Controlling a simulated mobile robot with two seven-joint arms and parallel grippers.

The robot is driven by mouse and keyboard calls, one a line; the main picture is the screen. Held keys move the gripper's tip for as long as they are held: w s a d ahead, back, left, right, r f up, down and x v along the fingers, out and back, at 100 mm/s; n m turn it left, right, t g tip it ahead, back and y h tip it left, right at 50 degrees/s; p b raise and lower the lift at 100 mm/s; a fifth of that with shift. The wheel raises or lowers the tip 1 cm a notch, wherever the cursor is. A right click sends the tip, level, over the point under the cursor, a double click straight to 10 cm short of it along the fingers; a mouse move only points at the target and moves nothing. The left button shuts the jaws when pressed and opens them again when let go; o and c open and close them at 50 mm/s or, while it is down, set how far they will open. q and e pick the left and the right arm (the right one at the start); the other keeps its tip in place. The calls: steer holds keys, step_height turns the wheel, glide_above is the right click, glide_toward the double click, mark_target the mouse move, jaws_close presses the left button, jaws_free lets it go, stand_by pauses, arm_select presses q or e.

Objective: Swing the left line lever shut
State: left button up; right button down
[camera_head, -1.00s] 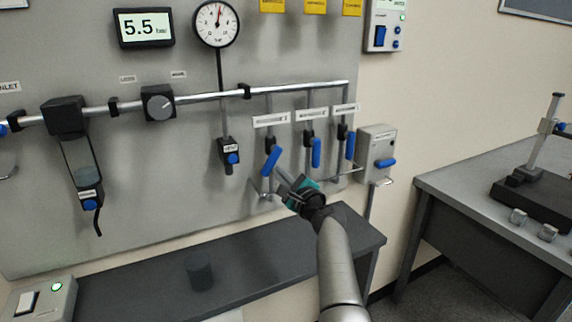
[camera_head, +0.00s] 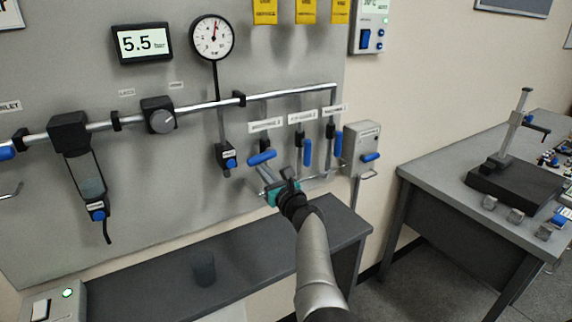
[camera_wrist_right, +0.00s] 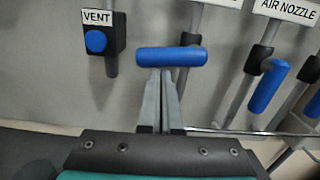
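The left line lever (camera_head: 262,157) is a blue handle on the leftmost of three drop pipes. It lies nearly level across its pipe, tilted slightly in the head view. In the right wrist view the lever (camera_wrist_right: 171,57) spans the top middle. My right gripper (camera_head: 264,170) points up at it from below. Its two fingers (camera_wrist_right: 165,78) lie close together with nothing between them, and their tips meet the lever's lower edge; contact is hard to confirm. The other two line levers (camera_head: 307,152) (camera_head: 337,145) hang upright along their pipes. My left gripper is not in view.
A vent valve with a blue button (camera_head: 229,160) is left of the lever. A grey box with a blue handle (camera_head: 361,150) is to the right. A dark bench (camera_head: 150,275) runs below the panel, with a dark cylinder (camera_head: 203,268) on it.

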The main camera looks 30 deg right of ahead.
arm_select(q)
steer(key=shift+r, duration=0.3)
arm_select(e)
steer(key=shift+r+m, duration=0.15)
steer(key=shift+m, duration=0.25)
